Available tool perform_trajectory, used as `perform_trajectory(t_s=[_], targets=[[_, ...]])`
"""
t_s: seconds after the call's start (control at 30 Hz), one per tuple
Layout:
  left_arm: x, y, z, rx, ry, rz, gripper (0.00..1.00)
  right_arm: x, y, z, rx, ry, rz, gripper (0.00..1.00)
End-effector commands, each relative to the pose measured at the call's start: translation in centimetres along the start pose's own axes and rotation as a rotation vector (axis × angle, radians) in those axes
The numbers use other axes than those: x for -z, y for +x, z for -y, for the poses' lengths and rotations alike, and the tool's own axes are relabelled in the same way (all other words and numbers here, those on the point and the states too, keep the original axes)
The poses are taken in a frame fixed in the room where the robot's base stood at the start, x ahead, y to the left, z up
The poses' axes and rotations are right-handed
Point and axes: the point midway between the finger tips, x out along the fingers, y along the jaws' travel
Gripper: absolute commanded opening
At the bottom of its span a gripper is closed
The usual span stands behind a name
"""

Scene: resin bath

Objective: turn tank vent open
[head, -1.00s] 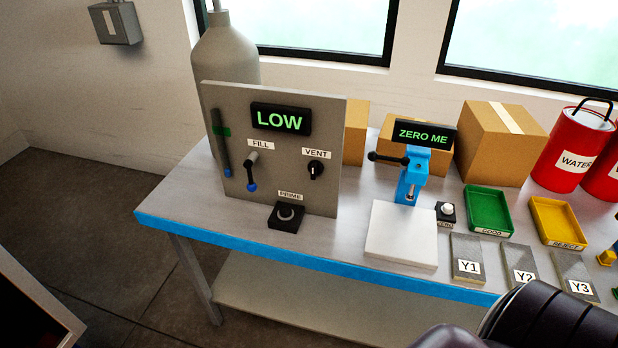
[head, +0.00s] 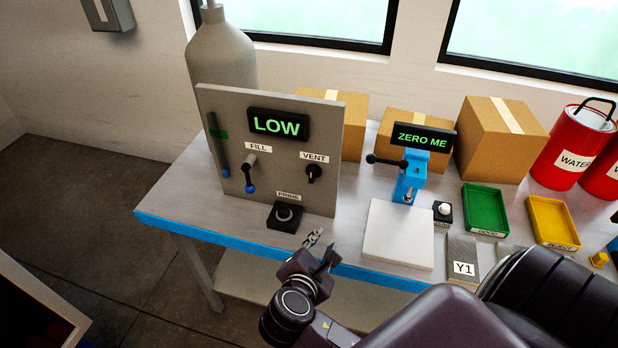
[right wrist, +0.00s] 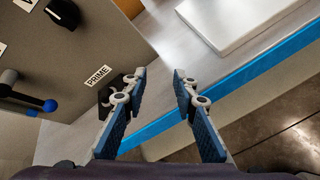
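The grey tank panel (head: 225,110) stands upright on the bench with a display reading LOW (head: 279,125). Its vent knob (head: 314,173) is a small black knob below the VENT label, at the panel's right side; it also shows at the upper left of the right wrist view (right wrist: 64,13). My right gripper (head: 322,246) is below and to the right of the panel, near the bench's front edge and apart from the knob. In the right wrist view its two fingers (right wrist: 160,80) are spread with nothing between them. My left gripper is not in view.
A fill lever with a blue tip (head: 250,175) is left of the knob. The black PRIME button box (head: 285,217) sits below it on the bench. A blue press (head: 410,178) and a white plate (head: 398,235) stand to the right.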

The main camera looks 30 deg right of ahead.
Motion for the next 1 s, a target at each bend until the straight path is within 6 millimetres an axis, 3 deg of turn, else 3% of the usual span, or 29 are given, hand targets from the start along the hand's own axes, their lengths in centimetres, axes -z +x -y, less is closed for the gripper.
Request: perform_trajectory(t_s=[0.2, 0.33, 0.53, 1.0], targets=[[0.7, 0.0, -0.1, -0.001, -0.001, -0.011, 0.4, -2.6, -1.7, -6.8, -0.152, -0.423, 0.275, 0.26], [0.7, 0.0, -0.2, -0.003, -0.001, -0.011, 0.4, -3.6, -3.2, -9.6, -0.19, -0.591, 0.408, 0.26], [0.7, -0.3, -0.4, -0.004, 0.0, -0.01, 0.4, -4.5, -3.3, -11.2, -0.202, -0.673, 0.48, 0.26], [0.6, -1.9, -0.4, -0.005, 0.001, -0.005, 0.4, -6.7, 2.4, -13.3, -0.202, -0.671, 0.475, 0.26]])
